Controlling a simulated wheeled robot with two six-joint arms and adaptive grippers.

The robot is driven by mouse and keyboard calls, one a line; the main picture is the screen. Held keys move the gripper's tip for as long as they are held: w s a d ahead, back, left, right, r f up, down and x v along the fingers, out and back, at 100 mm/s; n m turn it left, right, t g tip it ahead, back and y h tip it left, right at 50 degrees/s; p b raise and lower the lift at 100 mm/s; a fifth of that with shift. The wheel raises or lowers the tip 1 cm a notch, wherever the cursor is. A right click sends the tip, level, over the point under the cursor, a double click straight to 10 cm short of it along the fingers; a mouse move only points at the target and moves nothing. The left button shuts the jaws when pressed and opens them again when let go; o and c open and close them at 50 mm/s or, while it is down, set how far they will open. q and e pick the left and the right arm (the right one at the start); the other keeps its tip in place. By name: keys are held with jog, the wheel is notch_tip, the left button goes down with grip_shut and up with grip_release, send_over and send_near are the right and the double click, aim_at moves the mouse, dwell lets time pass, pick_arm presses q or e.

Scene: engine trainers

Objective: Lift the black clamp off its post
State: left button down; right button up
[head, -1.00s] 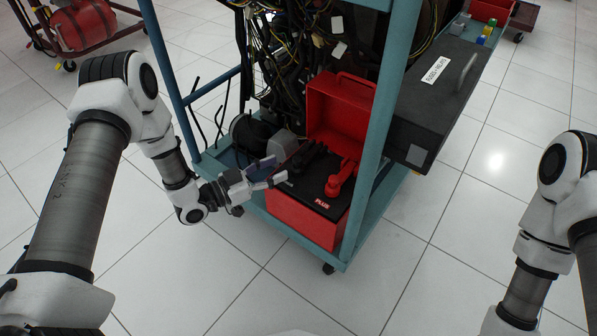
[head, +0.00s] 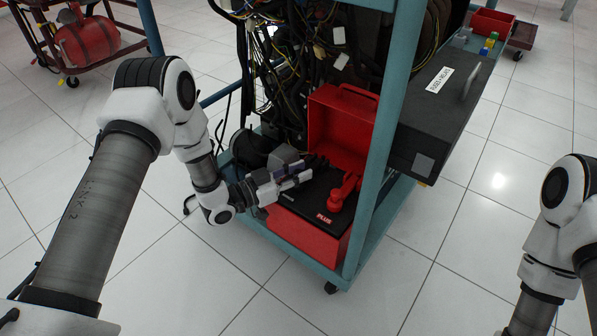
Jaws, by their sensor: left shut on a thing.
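The battery box (head: 307,236) is red with a black top and the word PLUS near its front right corner. My left gripper (head: 301,178) reaches over the left side of the black top and is shut on the black clamp (head: 318,163). Most of that clamp is hidden by the fingers or lost against the dark top. I cannot tell whether it still sits on its post. The red clamp (head: 346,188) stands on the right side of the top. My right gripper is outside the view; only part of that arm shows at the right edge.
A red open lid (head: 340,125) rises behind the top. A teal cart frame (head: 385,140) has an upright close on the right. Dark wiring (head: 285,80) hangs behind. A black labelled case (head: 440,110) stands at right. The tiled floor in front is clear.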

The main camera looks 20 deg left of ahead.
aim_at(312, 167)
pick_arm(q)
jog(key=shift+r, duration=0.1)
jog(key=r+g+p, duration=0.1)
jog(key=p, duration=0.2)
jog(key=w+r+g+y+p, duration=0.1)
jog(key=p, duration=0.2)
jog(key=r+n+p, duration=0.1)
jog(key=p, duration=0.3)
jog(key=shift+w+d+r+g+y, duration=0.25)
jog(key=shift+d+r+g+y, duration=0.05)
jog(key=shift+r+g+y, duration=0.1)
jog(key=w+g+p, duration=0.1)
jog(key=p, duration=0.1)
jog(key=w+r+g+y+p, duration=0.1)
jog(key=p, duration=0.2)
jog(key=d+n+g+y+p, duration=0.1)
jog(key=p, duration=0.1)
jog(key=shift+w+r+p, duration=0.3)
jog(key=shift+w, duration=0.1)
jog(key=shift+w+d+r+p, duration=0.2)
jog(key=shift+w+p, duration=0.25)
jog(key=shift+w, duration=0.25)
jog(key=shift+w+d+r+p, duration=0.1)
jog(key=shift+w+d+p, duration=0.15)
jog(key=shift+w, duration=0.4)
jog(key=shift+w+d+p, duration=0.1)
jog(key=shift+w+d, duration=0.15)
jog(key=shift+w, duration=0.4)
